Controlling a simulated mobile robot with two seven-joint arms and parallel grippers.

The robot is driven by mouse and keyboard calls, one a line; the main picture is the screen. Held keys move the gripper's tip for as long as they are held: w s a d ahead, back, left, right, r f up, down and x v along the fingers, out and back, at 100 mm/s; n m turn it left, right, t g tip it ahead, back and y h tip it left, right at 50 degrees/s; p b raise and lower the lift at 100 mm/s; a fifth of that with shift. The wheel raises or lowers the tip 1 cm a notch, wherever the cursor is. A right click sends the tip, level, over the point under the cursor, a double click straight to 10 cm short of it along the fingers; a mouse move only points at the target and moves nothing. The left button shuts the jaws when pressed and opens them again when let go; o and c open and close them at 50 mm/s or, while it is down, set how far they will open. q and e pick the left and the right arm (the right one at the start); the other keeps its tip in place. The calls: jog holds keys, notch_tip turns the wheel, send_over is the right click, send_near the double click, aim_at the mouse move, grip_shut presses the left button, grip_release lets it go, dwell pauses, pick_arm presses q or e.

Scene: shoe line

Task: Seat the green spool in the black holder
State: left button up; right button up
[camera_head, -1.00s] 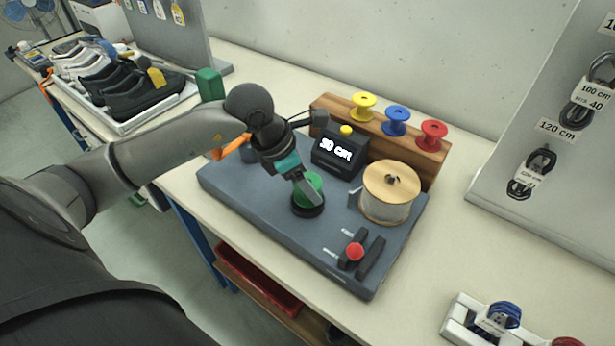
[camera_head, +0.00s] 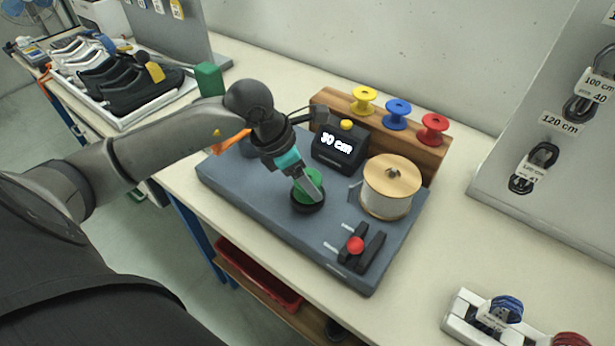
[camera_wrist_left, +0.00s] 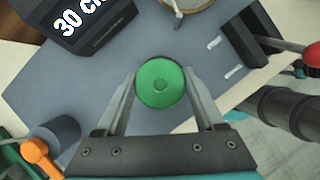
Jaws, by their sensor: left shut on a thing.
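The green spool (camera_head: 304,187) is at the black holder (camera_head: 308,205) on the grey board. My left gripper (camera_head: 312,190) comes down over it from the upper left. In the left wrist view the round green top of the spool (camera_wrist_left: 160,84) sits between the two fingers of my left gripper (camera_wrist_left: 163,92), which is shut on it. The black holder shows below the spool in the head view as a dark round rim. The fingers hide part of the spool, and I cannot tell how deep it sits. My right gripper is not in view.
The grey board (camera_head: 250,200) also bears a 30 cm display (camera_head: 338,148), a white reel with a wooden top (camera_head: 390,188) and a red-knobbed lever (camera_head: 356,245). Yellow (camera_head: 363,100), blue (camera_head: 397,114) and red spools (camera_head: 433,129) stand on a wooden rack behind.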

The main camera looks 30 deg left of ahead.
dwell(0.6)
pick_arm(q)
jog(key=shift+f+b, duration=0.6)
jog(key=shift+b, duration=0.1)
jog(key=o, duration=1.1)
jog(key=shift+r, duration=0.1)
jog(key=p+v, duration=0.6)
jog(key=v, duration=0.5)
jog(key=shift+p, duration=0.3)
